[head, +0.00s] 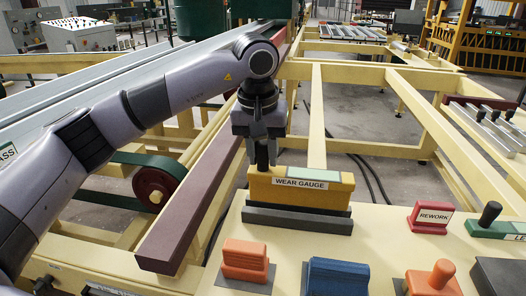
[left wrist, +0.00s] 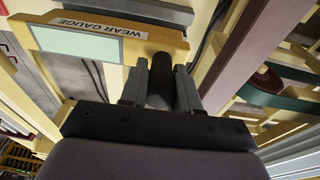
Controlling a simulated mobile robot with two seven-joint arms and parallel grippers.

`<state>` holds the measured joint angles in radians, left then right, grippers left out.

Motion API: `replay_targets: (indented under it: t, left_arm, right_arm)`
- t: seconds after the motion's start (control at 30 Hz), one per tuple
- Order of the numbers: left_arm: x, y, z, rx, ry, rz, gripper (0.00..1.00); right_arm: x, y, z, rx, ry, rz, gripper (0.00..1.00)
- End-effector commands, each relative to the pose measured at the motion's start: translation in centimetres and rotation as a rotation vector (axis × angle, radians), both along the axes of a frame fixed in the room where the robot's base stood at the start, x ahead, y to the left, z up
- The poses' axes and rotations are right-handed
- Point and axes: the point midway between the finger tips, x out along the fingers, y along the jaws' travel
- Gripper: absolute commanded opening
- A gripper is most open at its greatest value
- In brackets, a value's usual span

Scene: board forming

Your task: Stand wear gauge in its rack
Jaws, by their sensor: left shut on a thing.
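The wear gauge (head: 262,192) is a yellow block with a pale green panel, a white label and a black upright handle. It stands upright, its lower edge at a dark grey rack (head: 297,222) on the cream table. I cannot tell whether it is fully seated or slightly above. My left gripper (head: 260,152) comes from above and is shut on the black handle, near one end of the gauge. In the left wrist view, the fingers (left wrist: 160,88) flank the handle, with the gauge (left wrist: 168,44) and grey rack (left wrist: 152,11) beyond. My right gripper is out of view.
An orange block (head: 245,260), a blue block (head: 336,277) and an orange-knobbed piece (head: 435,279) stand at the table's front. A red "REWORK" sign (head: 430,218) and a green piece with black knob (head: 490,222) are to the right. A maroon beam (head: 190,205) runs left of the table.

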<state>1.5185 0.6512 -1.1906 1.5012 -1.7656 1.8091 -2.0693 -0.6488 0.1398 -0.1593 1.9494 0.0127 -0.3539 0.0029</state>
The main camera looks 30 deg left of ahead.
Motion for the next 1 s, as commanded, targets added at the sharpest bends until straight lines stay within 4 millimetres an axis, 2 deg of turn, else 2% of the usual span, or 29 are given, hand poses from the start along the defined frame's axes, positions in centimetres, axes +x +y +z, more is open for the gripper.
replay_targets:
  t: [0.47,1.0]
  left_arm:
    - [0.0,0.0,0.0,-0.001,-0.002,0.0,0.0]
    - [0.0,0.0,-1.3,-0.002,-0.002,0.001,0.0]
  right_arm:
    - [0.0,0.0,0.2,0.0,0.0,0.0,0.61]
    - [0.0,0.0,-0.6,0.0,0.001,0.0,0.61]
